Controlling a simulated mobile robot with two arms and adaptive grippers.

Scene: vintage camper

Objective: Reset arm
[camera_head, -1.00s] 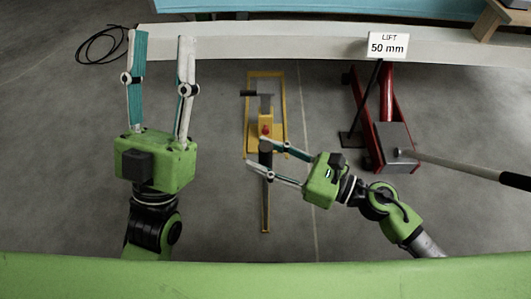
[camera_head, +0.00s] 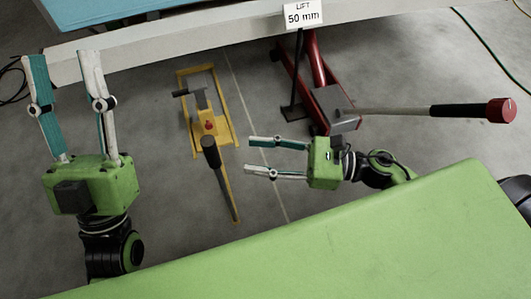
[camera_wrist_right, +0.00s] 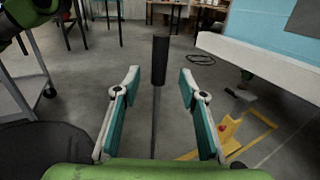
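My left gripper (camera_head: 66,106) points up at the left of the head view, its two fingers wide apart and nothing between them. My right gripper (camera_head: 262,157) is open and empty in the middle of the head view, fingers pointing left. Its fingers also show in the right wrist view (camera_wrist_right: 160,90). A yellow floor tool with a black-gripped lever (camera_head: 206,122) stands on the floor to the left of the right gripper. In the right wrist view, the lever's black grip (camera_wrist_right: 160,60) stands beyond and between the open fingers; the fingers do not close on it.
A red floor jack (camera_head: 325,100) with a long handle ending in a red knob (camera_head: 501,110) lies at the right. A sign reading "LIFT 50 mm" (camera_head: 304,14) is above it. A pale beam (camera_head: 180,36) runs across the back. Grey floor is open between.

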